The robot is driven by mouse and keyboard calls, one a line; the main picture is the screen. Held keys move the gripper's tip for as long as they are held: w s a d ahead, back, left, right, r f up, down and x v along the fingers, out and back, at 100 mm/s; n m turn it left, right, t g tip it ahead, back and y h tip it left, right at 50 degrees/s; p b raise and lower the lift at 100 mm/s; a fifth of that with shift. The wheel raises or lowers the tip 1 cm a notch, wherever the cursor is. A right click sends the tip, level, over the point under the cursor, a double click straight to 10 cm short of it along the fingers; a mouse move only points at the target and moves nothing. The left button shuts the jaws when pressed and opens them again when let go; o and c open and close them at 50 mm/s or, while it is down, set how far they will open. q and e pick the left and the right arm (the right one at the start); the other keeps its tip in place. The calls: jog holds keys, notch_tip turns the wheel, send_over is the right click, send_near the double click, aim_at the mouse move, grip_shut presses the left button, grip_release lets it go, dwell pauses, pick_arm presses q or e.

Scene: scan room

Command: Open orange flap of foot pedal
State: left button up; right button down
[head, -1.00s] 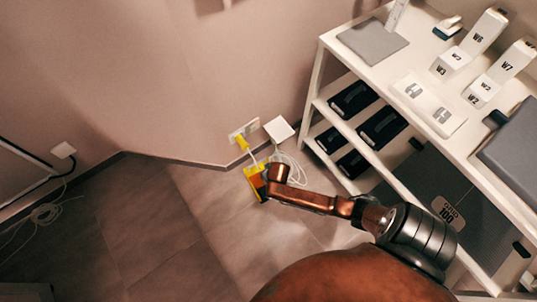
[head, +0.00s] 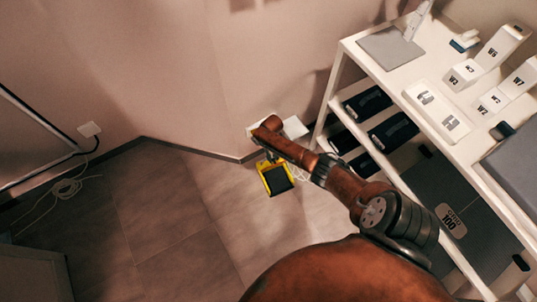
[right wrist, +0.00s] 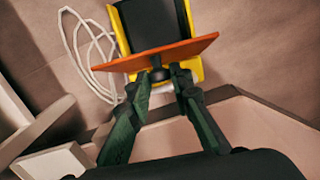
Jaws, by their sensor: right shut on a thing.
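The foot pedal (head: 262,168) stands on the floor by the wall, a yellow housing around a black pad (head: 279,180). In the right wrist view the yellow housing (right wrist: 198,72) and black pad (right wrist: 148,22) also show. The orange flap (right wrist: 190,49) stands raised across the pedal, seen nearly edge-on. My right gripper (right wrist: 159,78) is shut on the flap at its near edge, around a small dark part. In the head view my right gripper (head: 270,152) is at the wall end of the pedal, mostly covered by my arm. My left gripper is out of view.
A white shelf unit (head: 345,70) with boxes and dark devices stands close on the right. A white cable (right wrist: 85,55) lies looped beside the pedal. A wall socket (head: 90,129) is at the left.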

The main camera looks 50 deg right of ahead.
jog(key=shift+w+d, duration=0.25)
jog(key=shift+w, duration=0.2)
jog(key=shift+r, duration=0.1)
jog(key=c, duration=1.8)
grip_release()
jog(key=shift+o, duration=0.2)
jog(key=shift+s, duration=0.1)
notch_tip(320, 180, up, 12)
jog(key=shift+w+d, duration=0.2)
jog(key=shift+w, duration=0.2)
